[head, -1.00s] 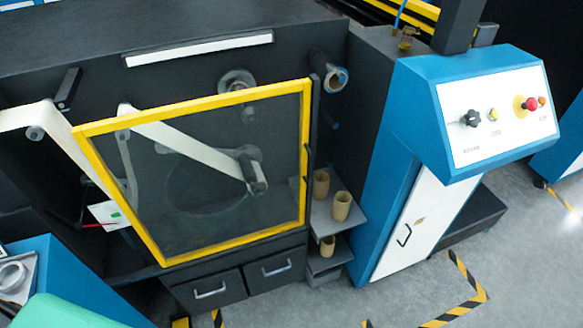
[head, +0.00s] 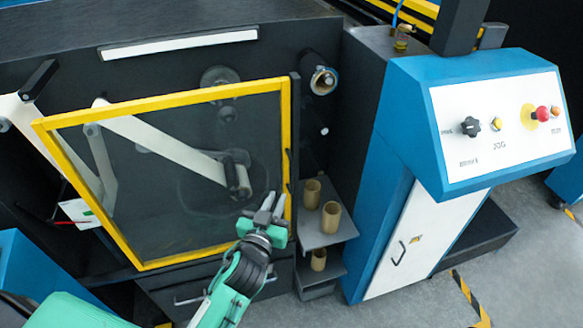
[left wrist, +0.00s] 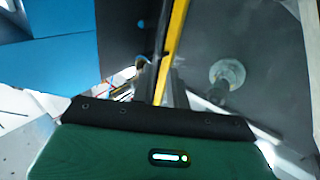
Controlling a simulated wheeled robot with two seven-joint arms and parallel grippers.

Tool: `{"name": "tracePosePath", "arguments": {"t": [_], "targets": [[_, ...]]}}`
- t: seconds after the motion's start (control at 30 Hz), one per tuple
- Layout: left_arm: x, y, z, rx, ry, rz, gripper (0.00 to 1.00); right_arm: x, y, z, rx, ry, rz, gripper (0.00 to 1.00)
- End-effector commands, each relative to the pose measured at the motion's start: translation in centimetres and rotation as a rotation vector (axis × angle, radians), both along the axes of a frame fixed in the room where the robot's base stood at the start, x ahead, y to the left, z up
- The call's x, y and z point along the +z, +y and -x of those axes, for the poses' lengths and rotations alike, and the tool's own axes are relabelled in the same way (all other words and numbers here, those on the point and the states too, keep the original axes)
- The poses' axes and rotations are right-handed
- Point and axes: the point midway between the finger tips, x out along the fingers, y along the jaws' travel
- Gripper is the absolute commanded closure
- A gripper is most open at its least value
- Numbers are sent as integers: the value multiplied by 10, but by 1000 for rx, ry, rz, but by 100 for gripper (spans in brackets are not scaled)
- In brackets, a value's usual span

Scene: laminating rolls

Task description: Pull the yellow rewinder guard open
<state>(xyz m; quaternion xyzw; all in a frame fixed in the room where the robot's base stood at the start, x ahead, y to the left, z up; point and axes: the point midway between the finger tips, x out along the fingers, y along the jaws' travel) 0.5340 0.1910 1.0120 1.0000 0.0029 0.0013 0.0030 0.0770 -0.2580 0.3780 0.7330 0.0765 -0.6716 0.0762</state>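The yellow-framed guard (head: 40,126) with a dark see-through pane stands across the front of the rewinder in the head view. Its yellow right bar (head: 286,130) runs beside a dark post, with a small dark handle (head: 289,165) partway down. My left gripper (head: 274,203) is in front of the guard's lower right corner, below the handle, its two fingers apart and pointing up. In the left wrist view a yellow bar (left wrist: 175,35) runs down between the fingers (left wrist: 162,88). I cannot tell whether they touch it. My right gripper is not in view.
A shelf (head: 338,237) with several tan cores, one being this core (head: 331,217), stands right of the guard. Beyond it is a blue control cabinet (head: 405,150) with knobs and a red button (head: 543,113). Drawers sit below the guard. Free grey floor (head: 410,305) shows at lower right.

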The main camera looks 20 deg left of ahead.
Motion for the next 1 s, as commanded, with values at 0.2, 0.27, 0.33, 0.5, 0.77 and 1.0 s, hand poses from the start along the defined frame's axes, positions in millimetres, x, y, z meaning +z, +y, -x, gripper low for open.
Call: {"name": "tracePosePath", "arguments": {"t": [0.2,0.27,0.33,0.5,0.77,1.0], "targets": [[3,0,-31,0,0,-3,84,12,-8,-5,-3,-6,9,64],[3,0,-43,-1,0,-3,84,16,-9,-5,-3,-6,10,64],[3,0,-55,-1,0,-2,84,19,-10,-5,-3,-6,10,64],[2,0,-87,-1,2,-3,84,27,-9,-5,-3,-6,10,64],[0,0,-122,-1,3,-1,84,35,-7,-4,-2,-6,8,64],[-1,1,-133,-1,3,-1,84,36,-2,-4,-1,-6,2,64]]}}
